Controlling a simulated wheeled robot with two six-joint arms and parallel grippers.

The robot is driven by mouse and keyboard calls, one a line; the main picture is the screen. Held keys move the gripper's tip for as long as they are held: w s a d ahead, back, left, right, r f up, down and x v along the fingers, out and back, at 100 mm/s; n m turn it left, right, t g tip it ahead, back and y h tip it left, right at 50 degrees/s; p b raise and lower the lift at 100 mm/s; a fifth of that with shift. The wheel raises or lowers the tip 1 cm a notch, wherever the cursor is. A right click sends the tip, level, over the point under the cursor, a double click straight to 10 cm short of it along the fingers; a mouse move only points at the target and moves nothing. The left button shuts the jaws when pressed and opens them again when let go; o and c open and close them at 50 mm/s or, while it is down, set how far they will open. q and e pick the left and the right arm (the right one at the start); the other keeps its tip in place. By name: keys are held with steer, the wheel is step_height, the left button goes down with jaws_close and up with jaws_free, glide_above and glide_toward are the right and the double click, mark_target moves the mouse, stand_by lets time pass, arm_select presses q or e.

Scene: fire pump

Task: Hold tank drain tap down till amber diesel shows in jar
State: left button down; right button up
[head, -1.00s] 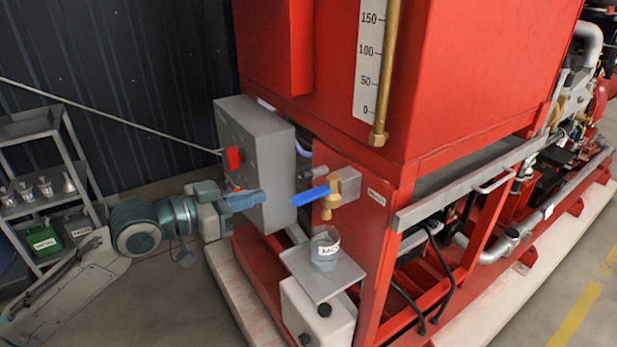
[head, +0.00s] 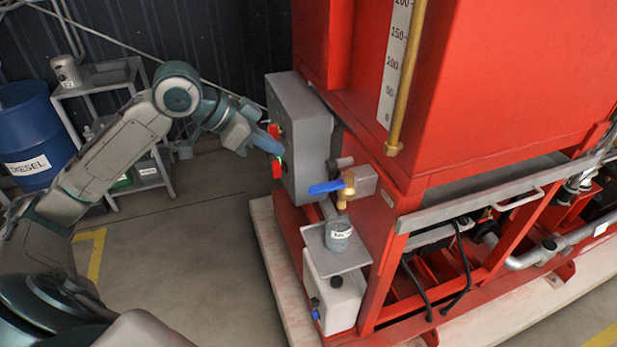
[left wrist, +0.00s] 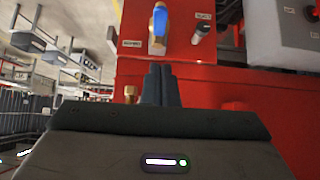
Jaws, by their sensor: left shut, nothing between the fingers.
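The tank drain tap has a brass body (head: 347,190) and a blue lever (head: 327,187), which points left, near level. In the left wrist view the blue lever (left wrist: 159,28) is ahead of the fingers. A small clear jar (head: 339,237) with a white label stands below the tap; its lower part looks grey-blue, and I see no amber. My left gripper (head: 276,146) is shut and empty, up and left of the lever and apart from it, in front of the grey box's left edge. Its closed fingers (left wrist: 160,82) show in the left wrist view. My right gripper is not in view.
The jar rests on a small grey shelf (head: 352,261) above a white container (head: 332,298). A blue diesel drum (head: 35,135) and a grey rack (head: 105,78) stand left. The floor between is clear.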

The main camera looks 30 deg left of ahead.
arm_select(q)
steer(key=shift+d, duration=0.55)
steer(key=p, duration=0.5)
glide_toward(320, 187)
steer(key=w+d+f, duration=0.2)
steer(key=w+d, duration=0.1)
step_height(320, 187, down, 2)
steer(key=shift+a, duration=0.1)
steer(key=shift+f, duration=0.1)
